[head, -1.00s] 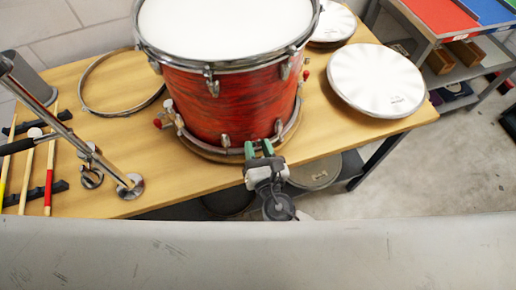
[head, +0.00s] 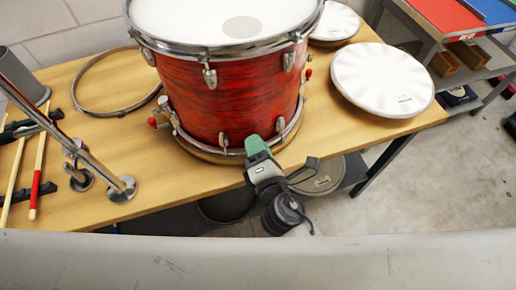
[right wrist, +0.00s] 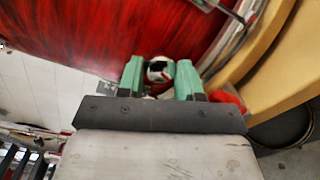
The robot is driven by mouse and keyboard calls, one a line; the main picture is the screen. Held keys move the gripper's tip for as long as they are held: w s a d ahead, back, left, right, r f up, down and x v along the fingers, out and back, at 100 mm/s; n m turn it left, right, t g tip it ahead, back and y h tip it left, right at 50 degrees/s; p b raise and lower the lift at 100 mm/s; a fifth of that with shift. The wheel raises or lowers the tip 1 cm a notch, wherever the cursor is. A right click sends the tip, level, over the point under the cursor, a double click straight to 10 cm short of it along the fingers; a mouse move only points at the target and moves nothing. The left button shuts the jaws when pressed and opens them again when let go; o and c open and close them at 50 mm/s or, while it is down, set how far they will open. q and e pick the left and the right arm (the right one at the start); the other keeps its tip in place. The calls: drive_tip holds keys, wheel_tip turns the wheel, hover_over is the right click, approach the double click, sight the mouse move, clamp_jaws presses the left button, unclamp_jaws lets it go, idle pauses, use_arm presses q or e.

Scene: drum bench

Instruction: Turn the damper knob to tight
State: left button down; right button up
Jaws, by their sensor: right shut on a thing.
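The red drum (head: 225,100) stands on the wooden bench, with chrome rims and a white head. My right gripper (head: 257,146) is at the drum's lower front edge, its green fingers pointing at the shell. In the right wrist view, a small round chrome-and-dark knob (right wrist: 159,69), apparently the damper knob, sits between the green fingers of my right gripper (right wrist: 160,80). The gripper is shut on it. In the head view the fingers hide the knob, and I cannot read its setting. My left gripper is not in view.
The wooden bench (head: 90,207) also holds a metal hoop (head: 78,103) behind left, drumsticks (head: 37,175) and a metal stand (head: 121,189) at left. White round drum heads (head: 382,80) lie at right. A shelf under the bench holds round items.

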drive_tip(key=shift+m+b, duration=0.55)
drive_tip(key=shift+m, duration=2.85)
drive_tip(key=o, duration=0.9)
drive_tip(key=b+v, duration=0.3)
drive_tip(key=v, duration=0.7)
drive_tip(key=shift+s+d, duration=0.2)
drive_tip(key=shift+s, duration=0.2)
